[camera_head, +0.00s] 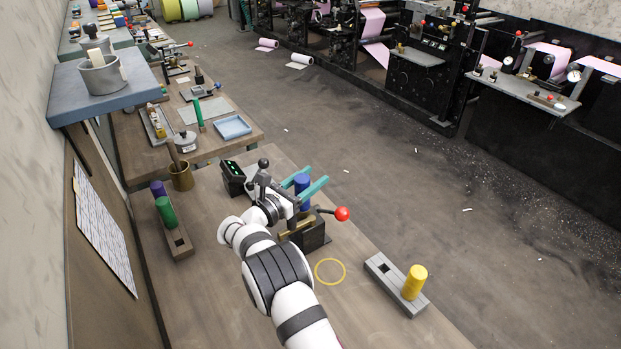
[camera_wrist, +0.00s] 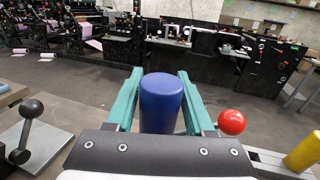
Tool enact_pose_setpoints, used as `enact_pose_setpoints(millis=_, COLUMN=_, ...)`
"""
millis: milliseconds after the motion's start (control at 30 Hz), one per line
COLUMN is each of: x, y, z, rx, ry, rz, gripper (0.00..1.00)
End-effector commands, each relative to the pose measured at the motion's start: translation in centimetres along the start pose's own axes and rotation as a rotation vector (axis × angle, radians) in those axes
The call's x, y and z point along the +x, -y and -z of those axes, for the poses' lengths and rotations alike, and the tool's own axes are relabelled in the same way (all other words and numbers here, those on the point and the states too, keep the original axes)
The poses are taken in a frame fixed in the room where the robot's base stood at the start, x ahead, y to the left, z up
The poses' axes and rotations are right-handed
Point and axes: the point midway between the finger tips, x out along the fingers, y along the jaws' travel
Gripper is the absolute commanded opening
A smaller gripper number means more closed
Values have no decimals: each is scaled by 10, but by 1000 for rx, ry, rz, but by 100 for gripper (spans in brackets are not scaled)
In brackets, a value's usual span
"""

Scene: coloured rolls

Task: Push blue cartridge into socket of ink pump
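The blue cartridge (camera_head: 302,192) stands upright between the teal fingers of my gripper (camera_head: 305,184). In the wrist view the fingers (camera_wrist: 161,80) lie along both sides of the blue cartridge (camera_wrist: 161,105), closed on it with hardly any gap. The dark ink pump (camera_head: 309,238), with its brass-coloured part and a red-balled lever, is directly under the cartridge. The red ball (camera_wrist: 231,122) also shows in the wrist view, right of the fingers. My gripper and the pump hide the cartridge's lower end and the socket, so I cannot tell how deep it sits.
A grey holder (camera_head: 381,267) carries a yellow cartridge (camera_head: 414,282) at right. A wooden holder (camera_head: 180,243) at left has purple and green cartridges (camera_head: 166,211). A yellow ring (camera_head: 330,272) lies flat near the pump. A dark device (camera_head: 232,178) and a brass pot (camera_head: 181,178) stand behind.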

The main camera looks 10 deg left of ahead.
Motion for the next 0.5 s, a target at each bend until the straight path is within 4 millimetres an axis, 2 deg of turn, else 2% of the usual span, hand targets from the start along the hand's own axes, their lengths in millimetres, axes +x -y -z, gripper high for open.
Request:
enact_pose_setpoints(millis=33, x=0, y=0, z=0, rx=0, ry=0, rz=0, gripper=65)
enact_pose_setpoints(millis=100, x=0, y=0, z=0, rx=0, ry=0, rz=0, gripper=77)
enact_pose_setpoints(millis=133, x=0, y=0, z=0, rx=0, ry=0, rz=0, gripper=80)
enact_pose_setpoints(millis=400, x=-1, y=0, z=0, rx=0, ry=0, rz=-1, gripper=80)
enact_pose_setpoints(millis=500, x=-9, y=-1, z=0, rx=0, ry=0, rz=-2, gripper=80)
